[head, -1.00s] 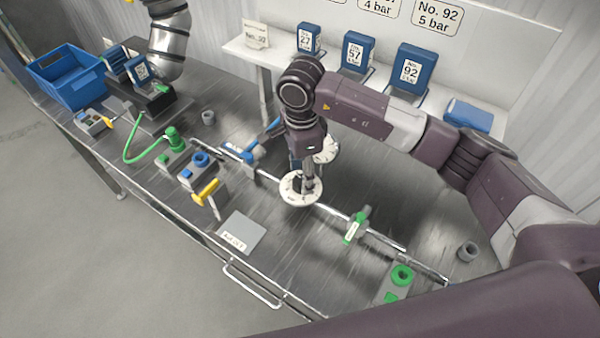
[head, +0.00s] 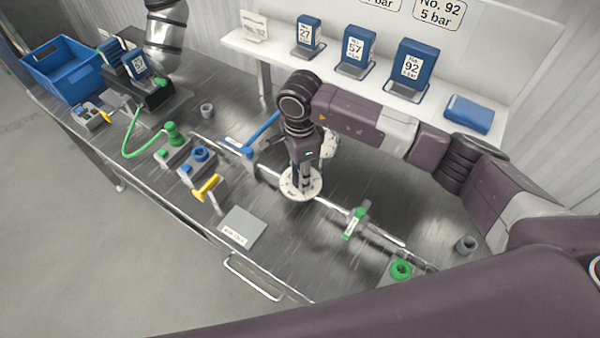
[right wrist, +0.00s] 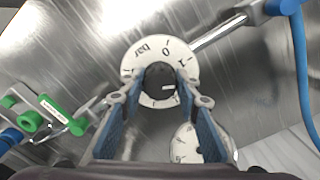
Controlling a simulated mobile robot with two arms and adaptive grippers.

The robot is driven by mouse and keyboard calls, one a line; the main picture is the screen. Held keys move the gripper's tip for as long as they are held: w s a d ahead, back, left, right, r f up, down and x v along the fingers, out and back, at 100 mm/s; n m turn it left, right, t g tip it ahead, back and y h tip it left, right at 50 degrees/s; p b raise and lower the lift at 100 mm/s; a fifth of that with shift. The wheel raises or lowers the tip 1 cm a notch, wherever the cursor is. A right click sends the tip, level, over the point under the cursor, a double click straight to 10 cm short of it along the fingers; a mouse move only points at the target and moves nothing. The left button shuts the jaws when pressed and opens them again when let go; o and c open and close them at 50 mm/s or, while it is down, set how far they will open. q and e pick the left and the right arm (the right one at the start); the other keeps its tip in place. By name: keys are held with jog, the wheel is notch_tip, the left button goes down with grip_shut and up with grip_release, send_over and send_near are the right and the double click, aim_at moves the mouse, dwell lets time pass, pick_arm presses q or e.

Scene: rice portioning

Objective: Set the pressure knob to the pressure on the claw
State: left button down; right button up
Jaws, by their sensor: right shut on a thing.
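The white pressure dial (head: 300,191) lies on the steel table in the head view. In the right wrist view the white dial face (right wrist: 185,55) shows "Bar", a 0 and other marks around a dark centre knob (right wrist: 162,86). My right gripper (head: 306,176) points down over it, and its two blue-padded fingers (right wrist: 162,100) are shut on the knob from both sides. A short light line shows on the knob. Which mark it points to is hard to tell. A blue claw labelled 92 (head: 411,62) stands on the shelf.
A second white dial (right wrist: 192,144) sits close beside, partly hidden. A silver rod with a green clamp (head: 354,222) runs along the table. Claws 27 (head: 308,38) and 57 (head: 355,50) stand on the shelf. Signs above read "No. 92 5 bar" (head: 440,14) and part of another.

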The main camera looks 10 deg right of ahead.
jog(key=shift+f+m+b, duration=0.1)
jog(key=shift+m+b, duration=0.3)
jog(key=shift+b, duration=0.4)
jog(key=m+b, duration=0.6)
jog(key=shift+w+f, duration=0.1)
jog(key=shift+w, duration=0.05)
jog(key=m+b, duration=0.3)
jog(key=shift+m, duration=0.3)
pick_arm(q)
notch_tip(320, 180, down, 12)
jog(key=w+b, duration=0.1)
jog(key=shift+w, duration=0.25)
pick_arm(e)
jog(key=shift+r+m, duration=0.2)
jog(key=shift+m, duration=1)
pick_arm(q)
jog(key=shift+b, duration=0.3)
